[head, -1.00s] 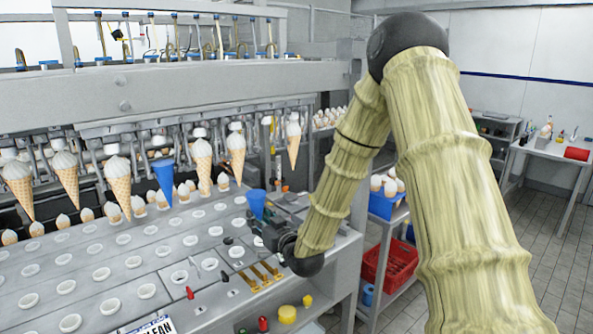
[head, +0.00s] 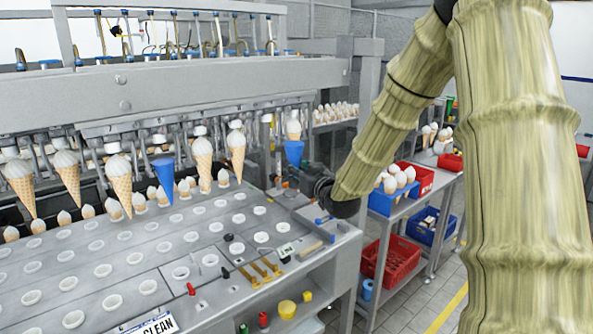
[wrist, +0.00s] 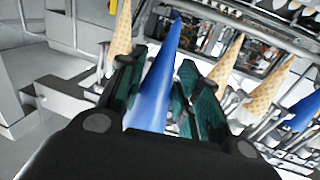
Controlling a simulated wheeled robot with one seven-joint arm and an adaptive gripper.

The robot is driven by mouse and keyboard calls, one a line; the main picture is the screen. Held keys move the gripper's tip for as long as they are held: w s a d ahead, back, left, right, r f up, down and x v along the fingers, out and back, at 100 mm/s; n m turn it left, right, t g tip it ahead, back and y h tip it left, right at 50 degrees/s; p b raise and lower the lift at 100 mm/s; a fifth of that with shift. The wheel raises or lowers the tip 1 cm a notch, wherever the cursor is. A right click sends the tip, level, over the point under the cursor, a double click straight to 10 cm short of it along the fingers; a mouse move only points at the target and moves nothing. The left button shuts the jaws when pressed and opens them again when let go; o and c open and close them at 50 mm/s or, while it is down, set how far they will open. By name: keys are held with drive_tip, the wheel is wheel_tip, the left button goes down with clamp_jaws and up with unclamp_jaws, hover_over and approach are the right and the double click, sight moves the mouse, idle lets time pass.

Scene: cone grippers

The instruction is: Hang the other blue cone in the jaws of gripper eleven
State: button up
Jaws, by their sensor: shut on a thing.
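My gripper (head: 306,174) is shut on a blue cone (head: 294,152), held upright at the right end of the machine's hanging row. In the head view the cone covers the lower part of the rightmost waffle cone (head: 293,126). In the wrist view the held blue cone (wrist: 158,85) lies between my dark green fingers (wrist: 165,95). Another blue cone (head: 164,178) hangs further left in the row, and it shows at the right of the wrist view (wrist: 304,114). An empty machine holder (head: 267,119) is left of the rightmost waffle cone. I cannot read which is number eleven.
Waffle cones (head: 237,150) hang on both sides of the empty holder. A grey plate with rows of round holes (head: 150,255) lies below. A blue crate (head: 392,200) of cones and a red crate (head: 393,262) stand to the right.

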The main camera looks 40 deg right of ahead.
drive_tip(key=shift+s, duration=0.1)
drive_tip(key=w+b, duration=0.1)
drive_tip(key=w, duration=0.5)
drive_tip(key=shift+w+a+b, duration=0.25)
drive_tip(key=shift+a+b, duration=0.05)
drive_tip(key=shift+w, duration=0.2)
idle(1.0)
drive_tip(key=shift+w+b, duration=0.3)
drive_tip(key=shift+w, duration=0.05)
drive_tip(key=shift+w+a, duration=0.1)
drive_tip(key=shift+w, duration=0.2)
drive_tip(key=shift+w, duration=0.35)
drive_tip(key=shift+w+a+b, duration=0.2)
drive_tip(key=shift+w+b, duration=0.4)
drive_tip(key=shift+w, duration=1.9)
drive_tip(key=shift+f+b, duration=0.6)
drive_tip(key=shift+b, duration=0.1)
idle(1.6)
